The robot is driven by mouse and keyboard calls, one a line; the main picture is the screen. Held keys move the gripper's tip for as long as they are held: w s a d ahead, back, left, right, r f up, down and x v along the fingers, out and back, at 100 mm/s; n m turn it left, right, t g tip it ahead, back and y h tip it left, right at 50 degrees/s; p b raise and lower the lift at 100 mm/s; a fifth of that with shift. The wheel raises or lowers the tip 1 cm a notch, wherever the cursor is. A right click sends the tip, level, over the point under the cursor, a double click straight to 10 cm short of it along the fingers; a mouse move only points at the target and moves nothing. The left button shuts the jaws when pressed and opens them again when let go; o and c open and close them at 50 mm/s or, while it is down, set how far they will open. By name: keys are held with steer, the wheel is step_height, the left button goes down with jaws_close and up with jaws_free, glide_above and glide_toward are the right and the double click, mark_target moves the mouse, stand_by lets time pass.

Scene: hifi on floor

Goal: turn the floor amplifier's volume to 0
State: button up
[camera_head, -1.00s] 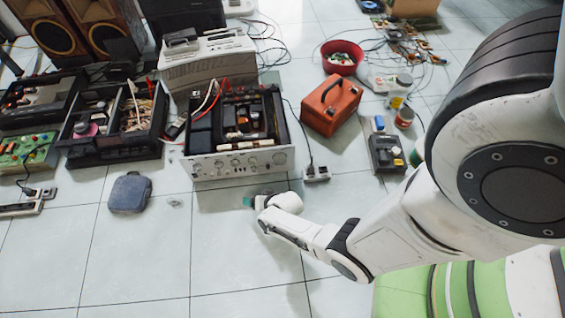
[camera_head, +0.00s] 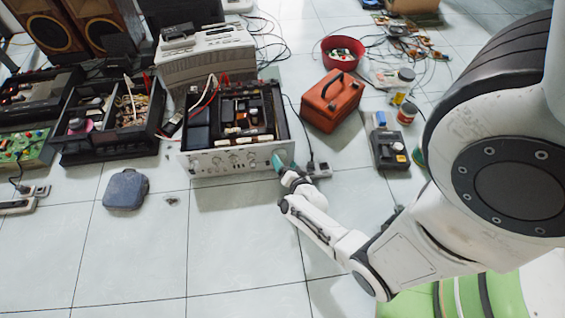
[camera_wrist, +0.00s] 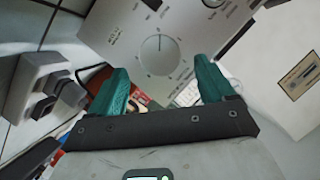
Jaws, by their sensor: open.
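The floor amplifier (camera_head: 222,160) stands on the tiles with its top open and its silver front panel facing me. In the wrist view its panel (camera_wrist: 115,33) is close, with a large round volume knob (camera_wrist: 160,55) bearing a pointer line and printed marks around it. My gripper (camera_head: 284,160) is at the right end of the panel in the head view and hides the knob there. In the wrist view my gripper (camera_wrist: 163,82) is open, its two teal fingers on either side of the knob's lower part. I cannot tell whether they touch it.
A power strip (camera_head: 318,170) lies just right of my gripper; it also shows in the wrist view (camera_wrist: 35,88). An orange toolbox (camera_head: 332,100) stands behind it. A dark blue pouch (camera_head: 126,190) lies left. The front floor is clear.

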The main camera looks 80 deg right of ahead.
mark_target(281, 157)
steer(key=shift+b+x, duration=0.65)
steer(key=shift+x, duration=1)
steer(key=shift+c, duration=0.5)
steer(key=c, duration=1)
steer(key=shift+o, duration=0.2)
steer(key=shift+r+p, duration=0.25)
steer(key=shift+p, duration=0.5)
steer(key=shift+w+n+p, duration=0.1)
steer(key=shift+n+p, duration=0.2)
steer(key=shift+p, duration=0.05)
steer(key=shift+f+g, duration=0.15)
steer(key=shift+g, duration=0.15)
